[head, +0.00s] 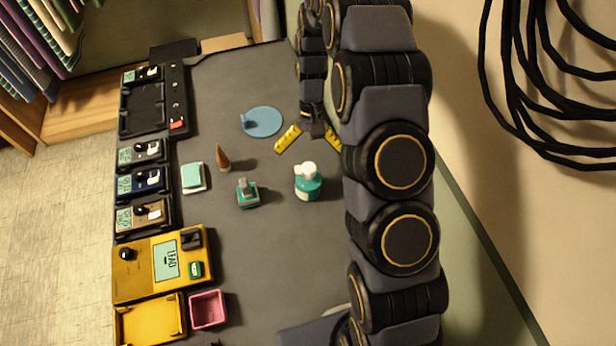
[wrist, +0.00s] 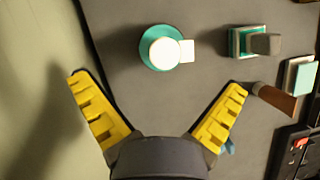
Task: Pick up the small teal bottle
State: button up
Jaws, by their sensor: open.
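The small teal bottle (head: 309,188) stands upright on the dark grey tabletop, with a white pump top. In the wrist view the teal bottle (wrist: 146,58) is seen from above, its white top covering much of it and its spout pointing right. My gripper (head: 309,150) has two yellow fingers spread wide, with nothing between them. In the head view it is beyond the bottle, toward the back of the table. In the wrist view my gripper (wrist: 158,82) shows its fingertips short of the bottle, one on either side of its line. Nothing touches the bottle.
Left of the bottle stand a teal block with a grey top (head: 247,195), a brown cone (head: 222,158) and a pale teal and white block (head: 193,177). A blue disc (head: 265,121) lies near my gripper. Devices, a yellow box (head: 160,267) and a pink tray (head: 207,309) line the left edge.

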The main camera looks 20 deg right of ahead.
aim_at(309, 182)
jog(key=x, duration=0.5)
jog(key=w+x, duration=0.1)
jog(key=x, duration=0.2)
jog(key=shift+s+a+f, duration=0.1)
jog(key=shift+f, duration=0.2)
jog(key=c, duration=1.2)
